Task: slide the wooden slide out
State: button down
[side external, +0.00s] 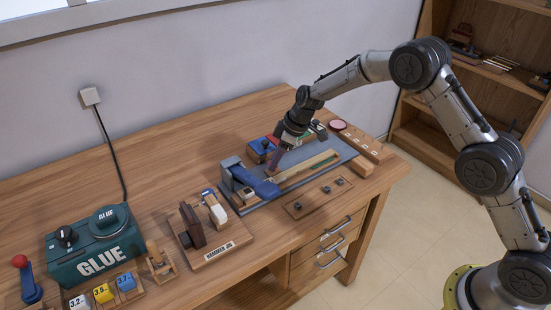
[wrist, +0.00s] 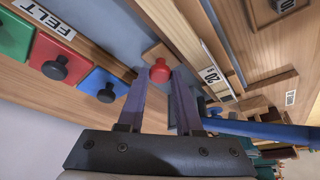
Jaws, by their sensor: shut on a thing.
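My gripper (side external: 276,164) reaches down over the grey-blue board on the workbench. In the wrist view its two purple fingers (wrist: 168,74) are close together at a red knob (wrist: 160,69), shut on it. The knob stands at a small wooden piece (wrist: 155,52), which I take to be the wooden slide. It lies beside a long wooden rail (wrist: 177,25). In the side view the long light wood strip (side external: 311,168) lies on the board to the right of my fingertips. The fingers hide the knob there, and how far the slide is out cannot be told.
A blue lever (side external: 262,187) stands close to the left of my gripper. Felt blocks with dark knobs, green (wrist: 15,38), red (wrist: 55,65) and blue (wrist: 103,88), lie nearby. A hammer jig (side external: 207,230) and glue machine (side external: 97,247) stand further left. The bench's back middle is clear.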

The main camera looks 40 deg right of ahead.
jog(key=d, duration=0.7)
jog(key=shift+d, duration=0.3)
jog(key=c, duration=0.6)
grip_release()
jog(key=v, duration=1.3)
jog(key=shift+s+d+r, duration=0.1)
jog(key=shift+r, duration=0.3)
